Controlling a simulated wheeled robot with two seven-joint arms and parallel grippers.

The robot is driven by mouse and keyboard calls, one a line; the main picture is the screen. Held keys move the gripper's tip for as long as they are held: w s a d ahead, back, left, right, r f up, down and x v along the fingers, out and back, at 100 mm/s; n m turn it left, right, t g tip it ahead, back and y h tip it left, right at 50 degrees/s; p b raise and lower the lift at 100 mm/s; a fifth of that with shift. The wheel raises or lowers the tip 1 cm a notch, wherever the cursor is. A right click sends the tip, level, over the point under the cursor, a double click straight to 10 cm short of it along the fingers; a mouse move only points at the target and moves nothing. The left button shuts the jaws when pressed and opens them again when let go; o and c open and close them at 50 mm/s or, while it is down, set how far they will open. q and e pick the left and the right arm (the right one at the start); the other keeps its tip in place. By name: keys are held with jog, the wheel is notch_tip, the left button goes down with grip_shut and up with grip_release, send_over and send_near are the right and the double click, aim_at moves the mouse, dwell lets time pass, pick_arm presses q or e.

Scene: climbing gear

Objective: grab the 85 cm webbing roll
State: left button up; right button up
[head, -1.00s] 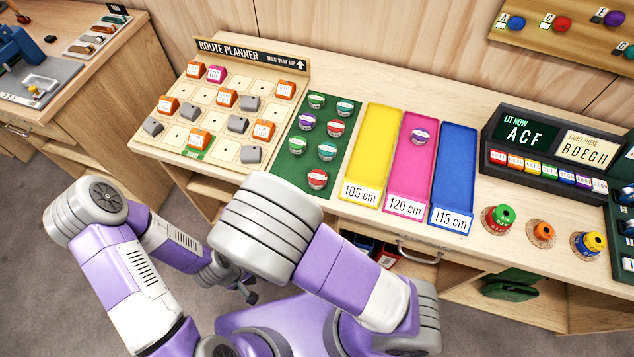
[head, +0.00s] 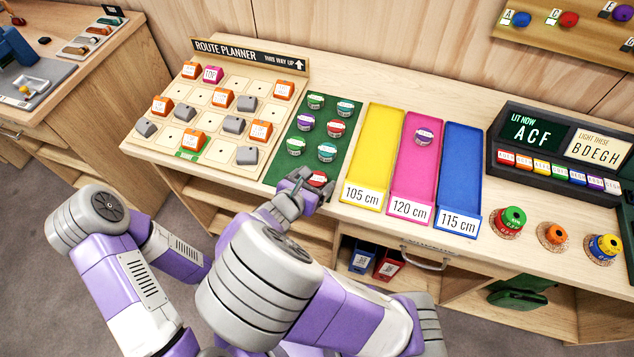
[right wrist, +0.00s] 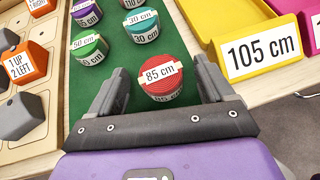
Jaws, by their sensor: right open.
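The 85 cm webbing roll (right wrist: 161,78) is red with a white label and stands on the green mat (right wrist: 203,22) in the right wrist view. In the head view its red top (head: 318,178) shows at the mat's front edge, partly hidden by my gripper. My right gripper (right wrist: 160,85) is open, with one finger on each side of the roll and gaps visible; I cannot tell how far above the mat the fingers are. In the head view my right gripper (head: 305,180) is at the mat's front end. My left gripper is not in view.
Several other rolls stand behind on the mat, including a green 50 cm roll (right wrist: 90,48) and a teal 30 cm roll (right wrist: 141,24). The route planner board (head: 215,165) is left. The yellow 105 cm tray (head: 370,150) is right.

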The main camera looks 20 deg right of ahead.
jog(key=c, duration=1.1)
